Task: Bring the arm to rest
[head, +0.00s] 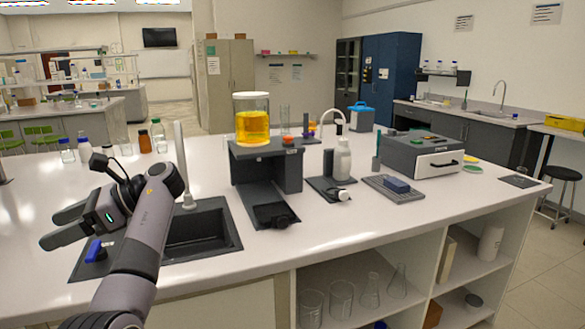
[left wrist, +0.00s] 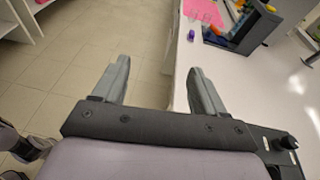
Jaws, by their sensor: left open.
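My left arm (head: 150,225) comes in from the lower left of the head view and is raised over the bench near the sink. My left gripper (head: 52,228) points left, with its two grey fingers apart. In the left wrist view the left gripper (left wrist: 158,68) is open, with nothing between its fingers; floor and the bench edge show beyond. My right gripper is in neither view.
The white bench (head: 330,225) carries a dark sink (head: 205,235) beside my arm. A beaker of yellow liquid (head: 252,125) stands on a dark stand (head: 265,165). Bottles (head: 85,148) stand behind my gripper. A white-drawer box (head: 420,153) is to the right.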

